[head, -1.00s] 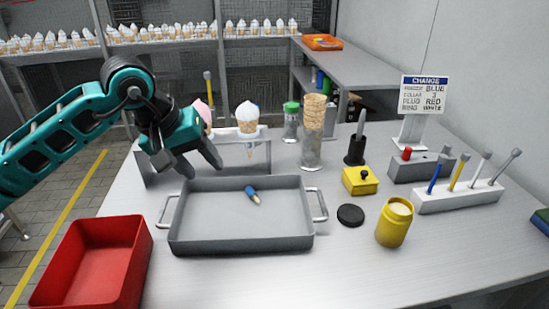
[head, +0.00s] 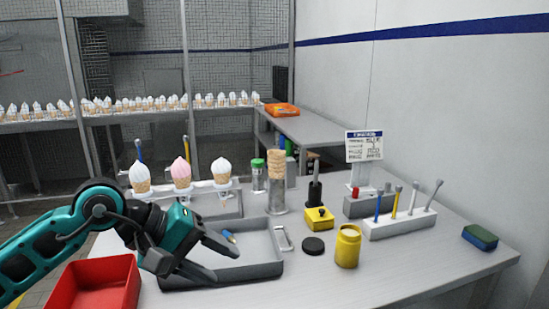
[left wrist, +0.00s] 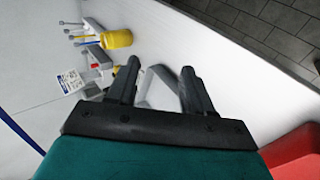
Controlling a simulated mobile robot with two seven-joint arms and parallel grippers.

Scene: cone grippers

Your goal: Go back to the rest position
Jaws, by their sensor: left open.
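My left gripper (head: 212,260) is open and empty, above the left part of the grey tray (head: 262,272) in the head view. In the left wrist view its two black fingers (left wrist: 160,88) stand apart with nothing between them. Behind the gripper, three ice cream cones stand in a holder: a white one (head: 139,178), a pink one (head: 181,173) and another white one (head: 221,171). A small blue-tipped thing (head: 229,237) lies in the tray, partly hidden by the gripper. My right gripper is in neither view.
A red bin (head: 112,275) stands at the front left. To the right are a yellow jar (head: 348,246), a black disc (head: 313,246), a yellow box (head: 319,218), a white rack with tools (head: 400,222) and a sponge (head: 480,237). The front right tabletop is clear.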

